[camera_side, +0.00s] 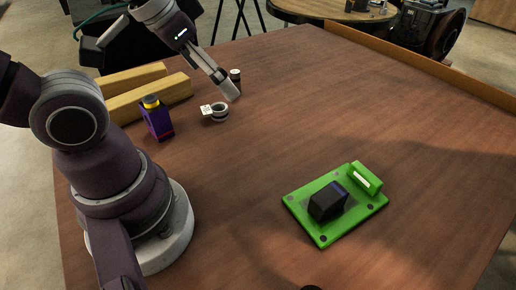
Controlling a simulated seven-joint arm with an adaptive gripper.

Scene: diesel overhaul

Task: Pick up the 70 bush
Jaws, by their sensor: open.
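A small metallic ring-shaped part (219,113), which looks like a bush, lies on the brown table. A small white tag (206,110) with unreadable marks sits at its left side. A short dark cylinder with a light top (235,76) stands just behind my gripper; I cannot read a 70 on either part. My gripper (231,93) points down and to the right, between the ring and the dark cylinder. It is open, and nothing shows held in it. Its fingers overlap the cylinder's lower edge in the picture, so I cannot tell whether they touch.
A green plate (325,237) carrying a black block (328,202) lies at the front right. The table's middle and right (340,100) are clear.

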